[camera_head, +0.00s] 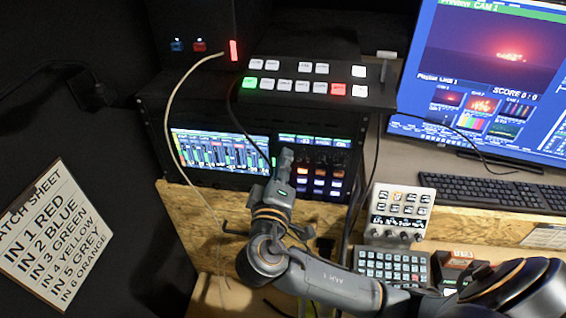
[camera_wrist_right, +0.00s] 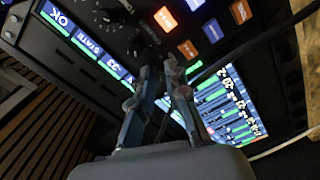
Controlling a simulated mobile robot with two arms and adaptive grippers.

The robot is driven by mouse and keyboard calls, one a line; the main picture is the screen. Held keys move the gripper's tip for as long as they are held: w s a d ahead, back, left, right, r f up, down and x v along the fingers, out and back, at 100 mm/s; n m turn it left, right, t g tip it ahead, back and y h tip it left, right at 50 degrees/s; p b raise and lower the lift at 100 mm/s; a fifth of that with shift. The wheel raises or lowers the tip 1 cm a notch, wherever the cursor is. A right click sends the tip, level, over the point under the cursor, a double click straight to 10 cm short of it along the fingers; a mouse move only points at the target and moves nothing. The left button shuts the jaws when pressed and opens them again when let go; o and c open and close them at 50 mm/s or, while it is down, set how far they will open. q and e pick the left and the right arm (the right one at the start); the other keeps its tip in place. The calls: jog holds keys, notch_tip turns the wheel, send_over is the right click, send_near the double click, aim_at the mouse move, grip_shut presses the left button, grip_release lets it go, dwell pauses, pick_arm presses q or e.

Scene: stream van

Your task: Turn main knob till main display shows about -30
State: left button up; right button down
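My right gripper (camera_head: 285,158) is in front of the rack unit with screens and knobs (camera_head: 361,128). In the right wrist view its two fingers (camera_wrist_right: 157,68) are a little apart, with a narrow gap and nothing clearly held. Dark knobs (camera_wrist_right: 135,46) show on the panel just beyond the fingertips; I cannot tell whether they touch, or which is the main knob. A row of small lit displays (camera_head: 313,141) runs along the panel top; they also show in the right wrist view (camera_wrist_right: 86,42). I cannot read a main display value. My left gripper is not in view.
A switcher panel with lit buttons (camera_head: 275,95) sits on the rack. A pale cable (camera_head: 168,115) and dark cables hang by the rack front. A monitor (camera_head: 490,75), a keyboard (camera_head: 490,192), a white control box (camera_head: 399,212) and a keypad (camera_head: 392,264) are at the right.

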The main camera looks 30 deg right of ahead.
jog(key=shift+m+b, duration=1)
jog(key=c, duration=1.6)
grip_release()
jog(key=v, duration=1.2)
